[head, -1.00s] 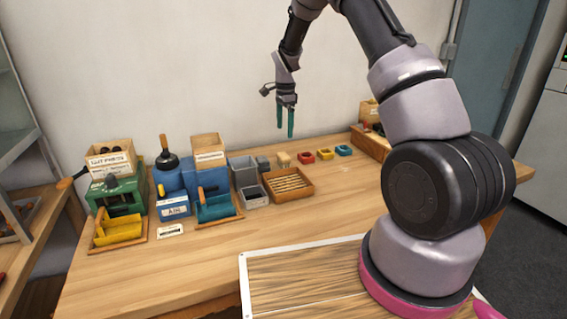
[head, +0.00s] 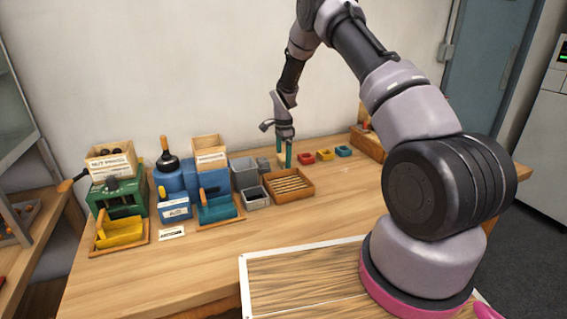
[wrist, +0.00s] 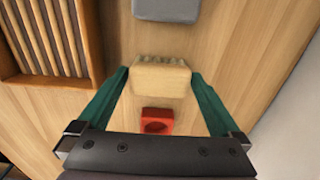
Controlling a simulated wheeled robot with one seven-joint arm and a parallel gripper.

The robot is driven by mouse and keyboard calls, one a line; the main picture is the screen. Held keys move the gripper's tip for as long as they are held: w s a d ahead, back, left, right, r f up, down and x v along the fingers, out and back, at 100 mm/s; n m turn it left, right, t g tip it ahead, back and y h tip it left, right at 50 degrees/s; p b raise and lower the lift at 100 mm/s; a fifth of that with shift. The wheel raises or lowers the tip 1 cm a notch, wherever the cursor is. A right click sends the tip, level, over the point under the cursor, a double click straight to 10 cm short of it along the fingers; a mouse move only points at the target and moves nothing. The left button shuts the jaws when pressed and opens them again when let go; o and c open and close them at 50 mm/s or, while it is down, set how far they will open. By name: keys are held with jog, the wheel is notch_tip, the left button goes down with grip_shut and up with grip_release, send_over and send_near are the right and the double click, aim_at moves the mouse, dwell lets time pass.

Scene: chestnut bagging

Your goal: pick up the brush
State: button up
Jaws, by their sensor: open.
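The brush (wrist: 160,80) appears as a small pale beige block with a notched edge in the wrist view. It lies on the wooden table between my fingertips. My gripper (wrist: 160,74) has two green fingers, spread open, one on each side of the block. Narrow gaps seem to show at both sides, but I cannot tell how high the tips are above the table. In the head view my gripper (head: 284,163) is pointing down at the back of the table, and its fingers mostly hide the brush.
A slatted wooden tray (head: 289,186) and a grey block (wrist: 167,9) are nearby.

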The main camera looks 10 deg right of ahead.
aim_at(283, 156)
jog(key=shift+f, duration=0.3)
jog(key=c, duration=1.2)
notch_tip(283, 156, up, 10)
jog(key=shift+r, duration=0.1)
jog(key=shift+c, duration=0.2)
